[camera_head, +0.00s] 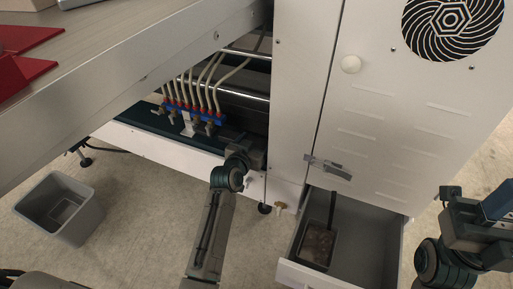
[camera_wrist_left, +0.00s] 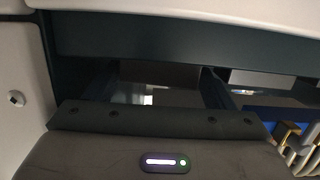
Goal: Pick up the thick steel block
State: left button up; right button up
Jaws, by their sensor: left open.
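I cannot make out the thick steel block for certain in either view. My left gripper (camera_head: 252,156) reaches into the open lower bay of the white machine, at the right end of the blue valve manifold. In the left wrist view its two dark fingers (camera_wrist_left: 160,92) stand apart, so it is open. A grey-brown face (camera_wrist_left: 160,72) shows between and beyond the fingers, under a dark beam; I cannot tell what it belongs to. My right gripper (camera_head: 478,222) is at the right edge, away from the bay; its fingertips are not clear.
The blue manifold (camera_head: 195,113) with pale hoses and brass fittings is close left of my left gripper. An open drawer (camera_head: 358,235) holds a dark pan-like thing (camera_head: 318,245) with a long handle. A grey bin (camera_head: 62,208) stands on the floor at left.

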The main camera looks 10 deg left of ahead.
pick_arm(q)
jog(key=shift+b+x, duration=0.3)
jog(key=shift+x, duration=1.05)
jog(key=shift+f, duration=0.1)
jog(key=c, duration=1.1)
